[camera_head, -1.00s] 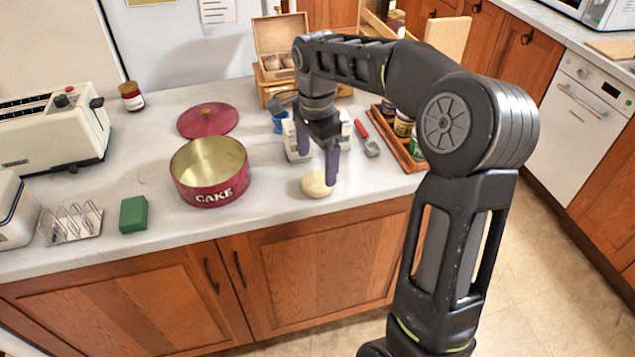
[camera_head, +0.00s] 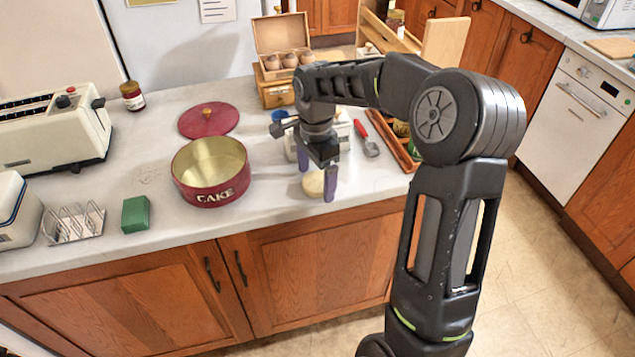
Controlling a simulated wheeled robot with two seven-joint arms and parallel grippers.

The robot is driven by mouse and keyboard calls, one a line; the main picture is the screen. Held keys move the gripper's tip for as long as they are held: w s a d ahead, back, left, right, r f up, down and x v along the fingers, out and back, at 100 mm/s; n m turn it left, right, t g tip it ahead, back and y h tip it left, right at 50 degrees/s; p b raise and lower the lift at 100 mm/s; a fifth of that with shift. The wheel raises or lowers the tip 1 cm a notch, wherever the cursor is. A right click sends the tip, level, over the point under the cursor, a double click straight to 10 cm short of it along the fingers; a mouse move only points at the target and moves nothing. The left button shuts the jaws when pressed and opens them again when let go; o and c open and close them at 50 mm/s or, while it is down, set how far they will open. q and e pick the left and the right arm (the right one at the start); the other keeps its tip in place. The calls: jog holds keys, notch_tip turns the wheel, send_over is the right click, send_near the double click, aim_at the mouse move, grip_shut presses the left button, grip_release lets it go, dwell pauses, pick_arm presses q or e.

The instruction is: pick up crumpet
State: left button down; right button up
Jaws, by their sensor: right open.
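The crumpet (camera_head: 314,184) is a small pale round thing on the counter near its front edge, right of the cake tin. My right gripper (camera_head: 317,180) is open, its purple fingers pointing down close around the crumpet. One finger hides the crumpet's right side. I cannot tell whether the fingers touch it. My left gripper is not in view.
A red cake tin (camera_head: 211,174) stands open left of the crumpet, its red lid (camera_head: 208,121) behind it. A green block (camera_head: 135,214), a toast rack (camera_head: 73,224) and a toaster (camera_head: 50,133) are further left. A wooden tray (camera_head: 405,152) stands right.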

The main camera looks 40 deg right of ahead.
aim_at(315, 181)
jog(key=c, duration=1.4)
jog(key=shift+r, duration=0.1)
notch_tip(315, 181, up, 10)
jog(key=shift+f+b, duration=0.1)
jog(key=shift+b, duration=0.45)
